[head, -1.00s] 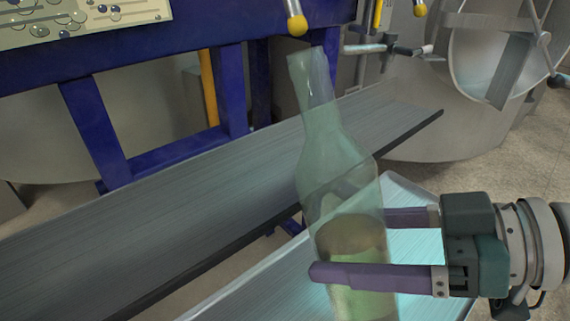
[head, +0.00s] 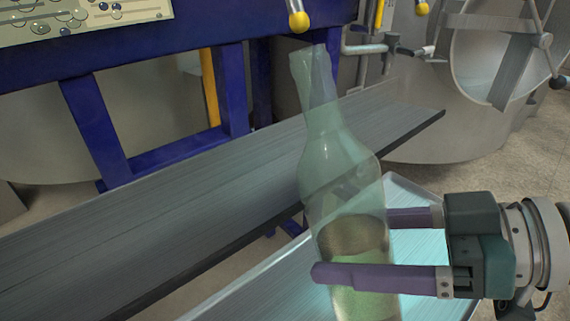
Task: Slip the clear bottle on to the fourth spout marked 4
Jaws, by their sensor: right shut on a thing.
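The clear bottle (head: 338,170) is see-through and greenish, and stands slightly tilted with its neck leaning left. My right gripper (head: 350,245) comes in from the right and is shut on the bottle's lower body, one purple finger in front and one behind. The bottle's mouth is just below a yellow-tipped spout (head: 298,20) and looks apart from it. Another yellow-tipped spout (head: 422,8) is at the top, further right. No number shows on either spout, so I cannot tell which is marked 4. My left gripper is not in view.
A long grey metal shelf (head: 150,215) runs diagonally behind the bottle, below a blue frame (head: 240,45). A pale tray (head: 255,285) lies below the bottle. A metal pipe with a valve (head: 395,47) and a large round steel vessel (head: 480,65) are at the back right.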

